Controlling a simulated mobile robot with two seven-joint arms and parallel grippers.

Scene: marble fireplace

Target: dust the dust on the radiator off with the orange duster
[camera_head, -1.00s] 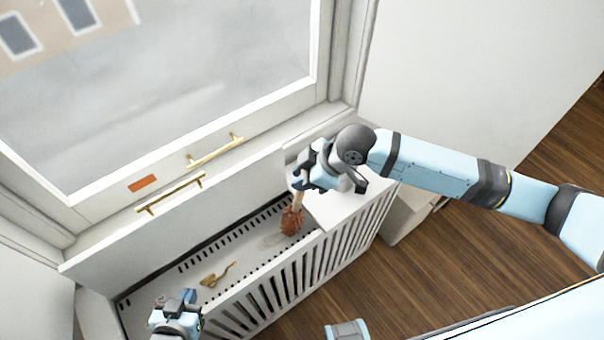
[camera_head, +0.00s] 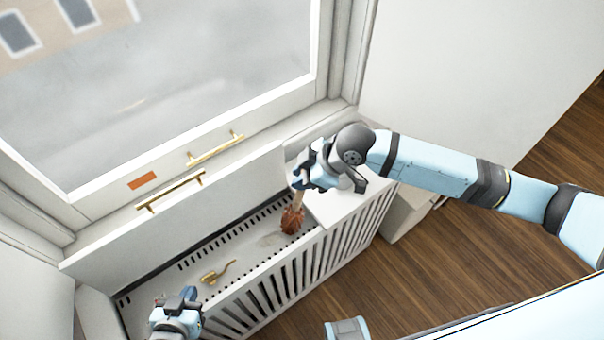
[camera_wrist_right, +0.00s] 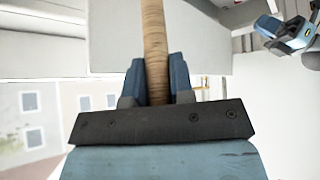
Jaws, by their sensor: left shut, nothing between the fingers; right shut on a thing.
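The duster (camera_head: 292,220) has an orange-brown head and a wooden handle, which also shows in the right wrist view (camera_wrist_right: 154,45). My right gripper (camera_head: 299,183) is shut on the handle, with the head hanging down at the radiator's top. The white radiator (camera_head: 232,248) has a slatted front and slots along its top. A faint greyish dust patch (camera_head: 269,240) lies on the top, just left of the duster head. I cannot tell whether the head touches the surface. My left gripper (camera_head: 182,296) is shut and empty above the radiator's left end.
A raised white panel (camera_head: 190,222) stands behind the top. Open wooden floor (camera_head: 385,275) lies to the right.

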